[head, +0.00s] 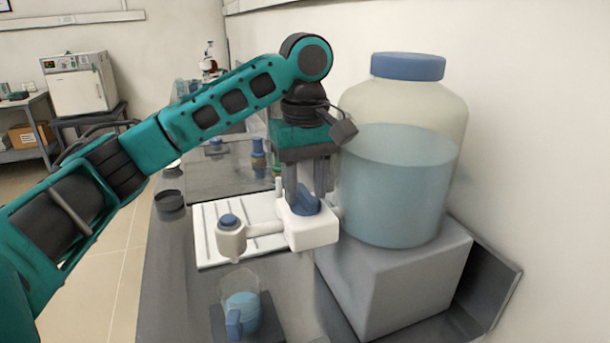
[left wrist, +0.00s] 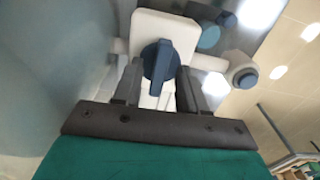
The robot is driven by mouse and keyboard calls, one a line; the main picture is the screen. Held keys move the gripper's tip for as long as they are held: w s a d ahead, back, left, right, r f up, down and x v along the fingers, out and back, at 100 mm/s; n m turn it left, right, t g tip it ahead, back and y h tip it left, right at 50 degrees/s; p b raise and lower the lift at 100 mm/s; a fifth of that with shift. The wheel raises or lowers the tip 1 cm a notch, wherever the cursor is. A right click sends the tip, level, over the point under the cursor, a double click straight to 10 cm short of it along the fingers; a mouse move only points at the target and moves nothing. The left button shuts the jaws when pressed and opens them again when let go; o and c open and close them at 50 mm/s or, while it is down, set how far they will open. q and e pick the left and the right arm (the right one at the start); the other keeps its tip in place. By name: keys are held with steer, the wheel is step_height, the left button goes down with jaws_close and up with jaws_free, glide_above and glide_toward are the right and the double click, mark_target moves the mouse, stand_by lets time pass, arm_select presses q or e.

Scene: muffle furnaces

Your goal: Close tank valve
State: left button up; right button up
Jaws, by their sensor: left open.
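The tank (head: 395,180) is a large clear jar with a blue lid, partly filled with bluish liquid. Its white valve body (head: 312,232) sticks out to the left, with a spout ending in a round blue-capped nozzle (head: 231,240). The blue valve handle (head: 305,203) sits on top of the body; in the left wrist view the handle (left wrist: 160,65) points along the picture's vertical. My left gripper (head: 310,190) points down over the handle. Its open fingers (left wrist: 160,85) stand on either side of the handle; I cannot tell whether they touch it. My right gripper is not in view.
A beaker (head: 240,302) with blue liquid stands below the spout on a dark plate. The tank rests on a grey block (head: 400,285) against the wall. A white ribbed tray (head: 208,250) lies behind the spout. Small bottles stand farther back on the bench.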

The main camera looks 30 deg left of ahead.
mark_target(305, 192)
arm_select(q)
step_height(305, 192, up, 13)
stand_by(0.7)
steer(key=shift+f, duration=0.1)
stand_by(0.5)
